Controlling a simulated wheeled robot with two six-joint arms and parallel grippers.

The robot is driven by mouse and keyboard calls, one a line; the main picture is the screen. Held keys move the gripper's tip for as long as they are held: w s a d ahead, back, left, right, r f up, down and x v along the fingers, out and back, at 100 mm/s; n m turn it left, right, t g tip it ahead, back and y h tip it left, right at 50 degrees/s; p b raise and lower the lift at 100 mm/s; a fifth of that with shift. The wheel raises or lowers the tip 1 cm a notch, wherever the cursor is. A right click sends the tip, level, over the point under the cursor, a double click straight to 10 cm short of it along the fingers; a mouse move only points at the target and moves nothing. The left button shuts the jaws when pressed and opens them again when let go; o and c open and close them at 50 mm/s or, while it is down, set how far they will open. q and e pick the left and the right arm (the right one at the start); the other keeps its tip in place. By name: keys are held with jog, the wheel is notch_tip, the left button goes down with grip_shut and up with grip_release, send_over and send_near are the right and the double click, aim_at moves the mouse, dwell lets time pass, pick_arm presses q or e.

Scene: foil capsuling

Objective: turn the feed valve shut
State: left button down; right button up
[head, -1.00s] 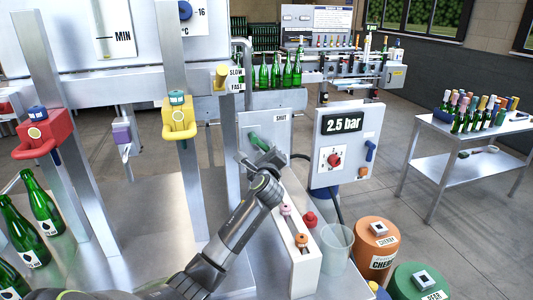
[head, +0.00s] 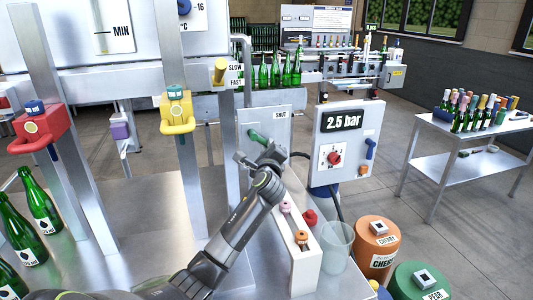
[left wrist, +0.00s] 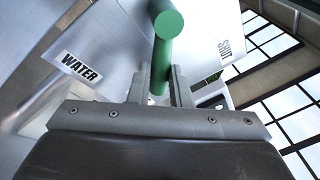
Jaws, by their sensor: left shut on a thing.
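The feed valve's green handle (head: 258,138) sticks out from a grey panel (head: 283,130) marked SHUT, in the middle of the head view. My left gripper (head: 246,158) is at this handle, partly hiding it. In the left wrist view the green handle (left wrist: 161,55) runs down between the two fingers of my left gripper (left wrist: 159,92), which is shut on it. The panel there shows the words WATER and SHUT. How far the valve is turned I cannot tell. My right gripper is not in view.
A grey box (head: 345,150) reading 2.5 bar stands right of the valve. A white rack (head: 303,255) with colored knobs and a clear cup (head: 336,245) are right of my left arm. Green bottles (head: 40,205) stand far left.

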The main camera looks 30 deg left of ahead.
pick_arm(q)
jog(key=n+b, duration=0.1)
jog(key=n+y+b, duration=0.1)
jog(key=r+n+b, duration=0.1)
jog(key=n+b, duration=0.1)
jog(key=shift+w+d+t, duration=0.3)
jog(key=shift+w+d, duration=0.05)
jog(key=shift+w, duration=0.05)
jog(key=shift+w+r+n+y+b, duration=0.1)
jog(key=shift+r+n+y+b, duration=0.3)
jog(key=shift+n+b, duration=0.5)
jog(key=shift+r+n+y+b, duration=0.2)
jog(key=shift+r+n+b, duration=0.4)
jog(key=shift+n, duration=0.5)
jog(key=c, duration=1.3)
grip_release()
